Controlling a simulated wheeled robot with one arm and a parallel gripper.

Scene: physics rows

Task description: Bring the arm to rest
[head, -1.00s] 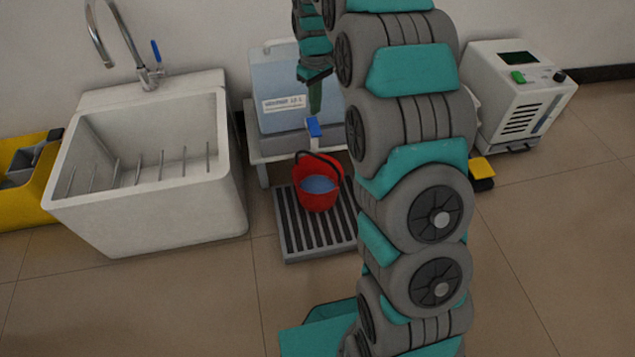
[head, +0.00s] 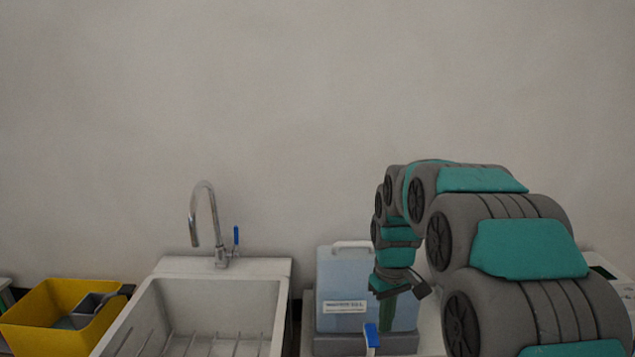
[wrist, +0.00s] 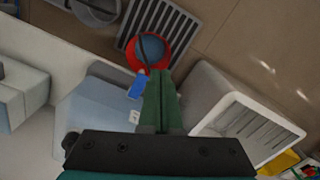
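My gripper (head: 399,310) hangs fingers-down in front of the water container (head: 346,265) in the head view. In the wrist view its two green fingers (wrist: 161,100) lie together, with nothing seen between them. A blue tap handle (wrist: 137,85) is right beside the fingers in that view; I cannot tell whether they touch. The same handle (head: 371,335) stands lower left of the fingers in the head view. The red bucket (wrist: 166,59) with water in it stands on the slatted grate (wrist: 180,22), beyond the fingertips in the wrist view.
The white sink (head: 222,267) with its faucet (head: 205,215) is left of the container. A yellow bin (head: 62,300) with a grey scoop-like thing is farther left. The wall behind is bare. Open floor (wrist: 265,40) shows beyond the grate in the wrist view.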

